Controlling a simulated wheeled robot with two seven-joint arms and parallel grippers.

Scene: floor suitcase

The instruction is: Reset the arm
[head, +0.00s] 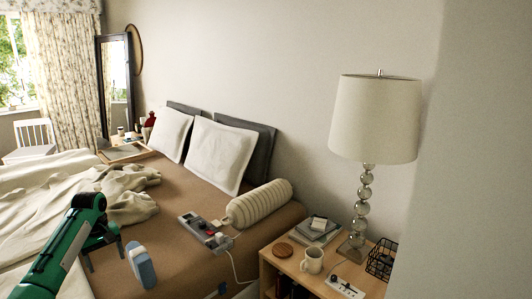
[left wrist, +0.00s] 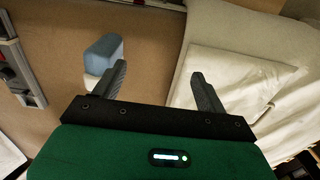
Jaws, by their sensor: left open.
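My left arm comes in from the lower left of the head view, green with a dark gripper (head: 106,262) over the bed. The gripper is open, with its two fingers apart. In the left wrist view the left gripper (left wrist: 160,88) also shows open, with nothing between its fingertips. A blue and white object (head: 141,266) is just right of the gripper in the head view. It also shows beyond the left finger in the wrist view (left wrist: 104,50). Whether it touches the finger I cannot tell. My right gripper is in neither view.
The bed (head: 180,235) bears pillows (head: 218,155), a rumpled blanket (head: 125,188), a striped bolster (head: 260,204) and a grey power strip (head: 205,232). At right, a nightstand (head: 312,282) holds a lamp (head: 374,120), a mug (head: 312,260) and books (head: 314,233).

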